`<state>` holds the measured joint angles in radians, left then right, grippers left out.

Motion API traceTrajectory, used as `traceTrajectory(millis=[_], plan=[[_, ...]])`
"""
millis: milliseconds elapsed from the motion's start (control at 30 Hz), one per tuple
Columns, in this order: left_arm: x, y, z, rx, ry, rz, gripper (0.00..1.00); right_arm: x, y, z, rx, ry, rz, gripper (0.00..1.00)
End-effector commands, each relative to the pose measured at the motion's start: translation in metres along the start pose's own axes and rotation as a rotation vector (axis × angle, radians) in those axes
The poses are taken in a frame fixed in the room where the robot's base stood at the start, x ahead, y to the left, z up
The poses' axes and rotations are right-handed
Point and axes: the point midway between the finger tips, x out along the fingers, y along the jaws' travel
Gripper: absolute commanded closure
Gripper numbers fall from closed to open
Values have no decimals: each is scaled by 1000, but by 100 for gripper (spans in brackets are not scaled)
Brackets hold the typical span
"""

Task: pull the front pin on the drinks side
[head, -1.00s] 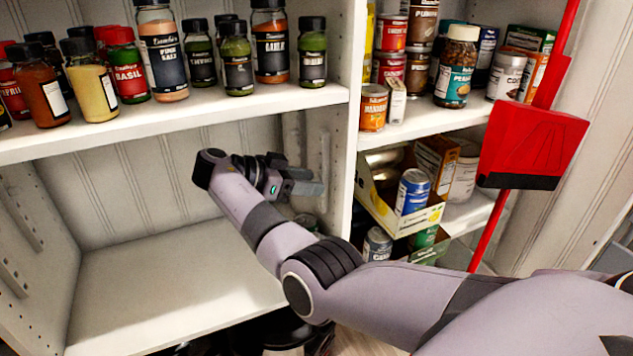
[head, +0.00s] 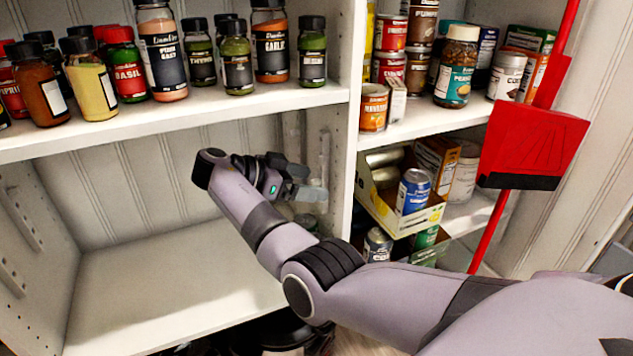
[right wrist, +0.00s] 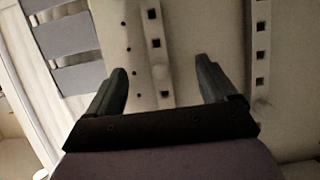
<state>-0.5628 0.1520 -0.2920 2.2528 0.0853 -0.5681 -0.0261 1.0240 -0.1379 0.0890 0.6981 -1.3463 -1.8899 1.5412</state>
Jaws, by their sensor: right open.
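My right gripper (head: 312,182) is in the empty lower left bay, close to the white divider panel (head: 343,165). In the right wrist view my right gripper (right wrist: 164,86) is open, with nothing between its two dark fingers. Beyond the fingers is a pale panel (right wrist: 185,55) with a row of small dark holes and metal strips with square slots. I cannot clearly make out a pin; small dark spots show between the fingers, and a blurred pale shape lies right of the right finger. My left gripper is not in view.
Spice jars (head: 165,50) line the shelf above my forearm. Right of the divider, a yellow carton (head: 378,205) holds cans, including a blue can (head: 413,190). A red dustpan (head: 533,145) hangs at the right. The lower left shelf board (head: 170,285) is bare.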

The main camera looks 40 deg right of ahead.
Motion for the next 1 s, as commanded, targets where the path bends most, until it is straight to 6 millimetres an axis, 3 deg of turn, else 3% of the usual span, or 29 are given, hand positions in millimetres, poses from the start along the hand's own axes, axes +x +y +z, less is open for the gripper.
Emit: traceTrajectory(millis=[300,633,1000], plan=[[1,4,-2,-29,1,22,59,0,0,0,0,0,0,15],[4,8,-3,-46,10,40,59,-51,0,0,-1,1,-2,15],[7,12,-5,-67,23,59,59,-71,0,0,0,0,1,15]])
